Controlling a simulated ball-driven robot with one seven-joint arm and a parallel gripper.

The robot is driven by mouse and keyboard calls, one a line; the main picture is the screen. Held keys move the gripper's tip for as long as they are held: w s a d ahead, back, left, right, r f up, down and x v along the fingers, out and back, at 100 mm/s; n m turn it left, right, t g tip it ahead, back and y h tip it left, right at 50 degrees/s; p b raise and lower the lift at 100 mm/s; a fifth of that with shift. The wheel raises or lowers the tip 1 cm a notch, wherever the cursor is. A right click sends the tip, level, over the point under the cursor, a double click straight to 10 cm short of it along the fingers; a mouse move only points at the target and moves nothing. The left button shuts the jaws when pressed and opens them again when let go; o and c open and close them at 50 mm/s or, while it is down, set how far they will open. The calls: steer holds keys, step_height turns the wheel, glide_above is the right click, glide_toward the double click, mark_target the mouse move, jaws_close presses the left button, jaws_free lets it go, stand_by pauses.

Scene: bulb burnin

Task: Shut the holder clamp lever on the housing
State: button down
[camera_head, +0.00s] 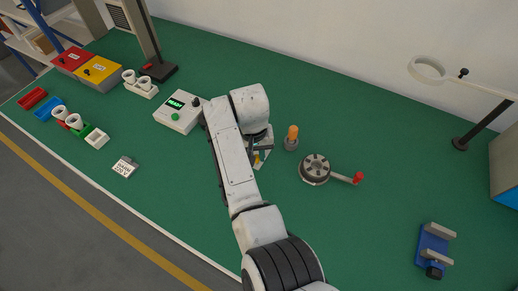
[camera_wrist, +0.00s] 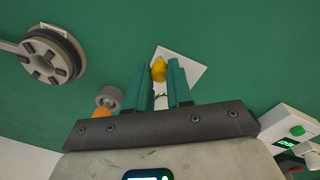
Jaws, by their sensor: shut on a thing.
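A small white plate-like base, which I take for the housing (camera_wrist: 189,67), lies on the green bench. A yellow knob, likely the clamp lever's end (camera_wrist: 158,69), shows over it between my fingertips. A narrow white part shows between the fingers. The rest of the holder is hidden by my wrist and fingers, so the lever's angle cannot be told.
A grey cup with an orange top (camera_head: 291,138) stands close right of my gripper. A round grey disc with a red-knobbed arm (camera_head: 315,168) is farther right. A control box with a green display (camera_head: 178,115) stands left. The bench front is mostly clear.

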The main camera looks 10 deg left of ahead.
steer(key=m, duration=0.1)
steer(key=a+m, duration=0.1)
steer(key=m, duration=0.1)
steer(key=shift+s+m, duration=0.3)
steer(key=shift+s, duration=0.05)
steer(key=shift+s+a+m, duration=0.1)
steer(key=shift+a+m, duration=0.15)
steer(key=shift+m, duration=0.4)
steer(key=shift+a+m, duration=0.25)
steer(key=shift+m, duration=0.4)
steer(key=shift+r, duration=0.1)
steer(key=c, duration=1)
jaws_free()
steer(key=r, duration=0.7)
steer(key=r+b, duration=0.1)
steer(key=r, duration=0.2)
steer(key=shift+a+r, duration=0.3)
steer(key=shift+r, duration=0.05)
